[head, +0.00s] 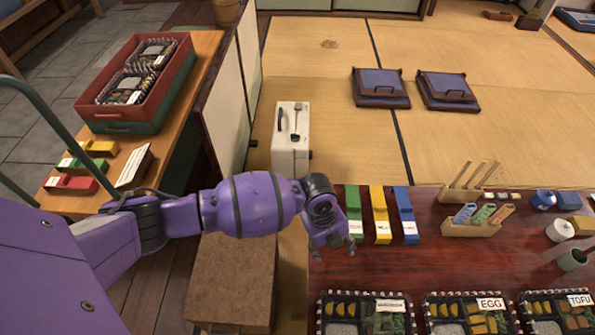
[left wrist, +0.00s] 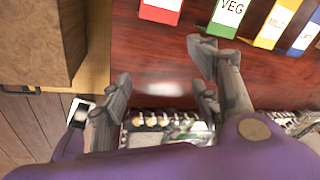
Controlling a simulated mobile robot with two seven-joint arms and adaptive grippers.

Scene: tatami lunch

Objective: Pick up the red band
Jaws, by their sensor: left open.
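A red band (left wrist: 161,9) with a white label lies at the top of the left wrist view, left of the green band (left wrist: 228,14) marked VEG. In the head view my arm hides it beside the green band (head: 354,212). Another red band (head: 72,185) lies on the wooden counter at the left. My left gripper (left wrist: 160,92) is open and empty above the dark red table; its fingers are apart from the red band. In the head view the left gripper (head: 345,246) hangs near the table's left edge. My right gripper is not in view.
A yellow band (head: 379,214) and a blue band (head: 405,214) lie right of the green one. Lunch boxes (head: 366,313) line the table's front. A wooden rack (head: 470,228) stands right of the bands. A brown box (head: 230,285) stands left of the table.

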